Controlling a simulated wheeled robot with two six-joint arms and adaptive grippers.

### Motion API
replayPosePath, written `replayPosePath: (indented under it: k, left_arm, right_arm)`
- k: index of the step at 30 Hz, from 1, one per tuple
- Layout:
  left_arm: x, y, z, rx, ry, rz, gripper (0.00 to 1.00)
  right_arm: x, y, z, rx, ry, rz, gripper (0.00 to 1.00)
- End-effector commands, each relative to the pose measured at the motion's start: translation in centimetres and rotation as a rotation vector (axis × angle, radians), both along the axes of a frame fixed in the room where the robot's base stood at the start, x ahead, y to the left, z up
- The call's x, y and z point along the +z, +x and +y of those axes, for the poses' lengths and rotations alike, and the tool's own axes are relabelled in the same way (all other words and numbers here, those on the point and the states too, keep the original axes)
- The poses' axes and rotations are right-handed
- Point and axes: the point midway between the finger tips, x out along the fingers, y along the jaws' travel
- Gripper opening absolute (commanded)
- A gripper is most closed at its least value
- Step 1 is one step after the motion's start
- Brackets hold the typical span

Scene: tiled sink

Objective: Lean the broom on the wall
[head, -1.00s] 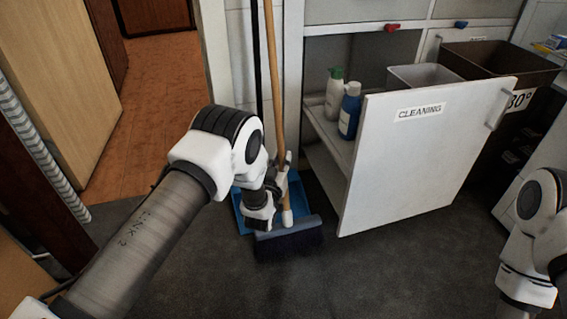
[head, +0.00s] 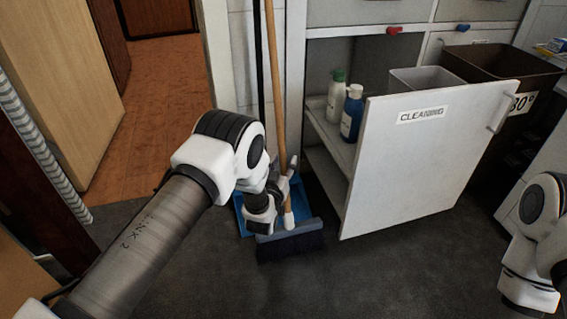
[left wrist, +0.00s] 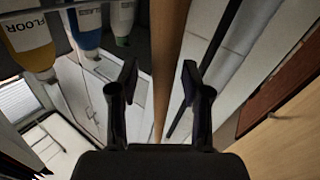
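The broom has a long wooden handle (head: 274,70) and a dark blue-grey head (head: 290,242) with bristles resting on the floor. It stands nearly upright by the white wall strip between the doorway and the cabinet. I cannot tell whether its top touches the wall. My left gripper (head: 287,194) is low at the handle, just above the head, partly hidden by its own wrist. In the left wrist view the handle (left wrist: 166,50) passes between the two fingers (left wrist: 158,82), with a gap on the left side. My right gripper is not in view; only my right arm shows.
A blue dustpan (head: 240,212) is behind the broom head. The open cabinet door marked CLEANING (head: 425,165) juts out to the right. Green-capped (head: 336,98) and blue (head: 351,113) bottles stand inside. A doorway opens left; dark floor is clear in front.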

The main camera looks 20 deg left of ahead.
Motion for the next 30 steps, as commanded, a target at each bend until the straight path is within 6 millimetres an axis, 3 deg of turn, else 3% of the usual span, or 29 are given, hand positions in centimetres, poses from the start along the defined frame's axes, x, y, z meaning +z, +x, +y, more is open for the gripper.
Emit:
replayPosePath:
  k: [11, 24, 30]
  left_arm:
    - [-0.2, -0.9, -0.1, 0.000, 0.001, 0.004, 0.52]
    - [-0.6, -10.8, -0.6, -0.002, 0.001, 0.004, 0.52]
    - [-0.5, -12.0, -0.6, 0.000, 0.000, 0.001, 0.52]
  right_arm:
    - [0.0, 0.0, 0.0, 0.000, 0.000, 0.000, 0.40]
    - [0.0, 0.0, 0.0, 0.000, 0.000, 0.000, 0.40]
    - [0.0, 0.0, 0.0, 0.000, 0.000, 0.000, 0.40]
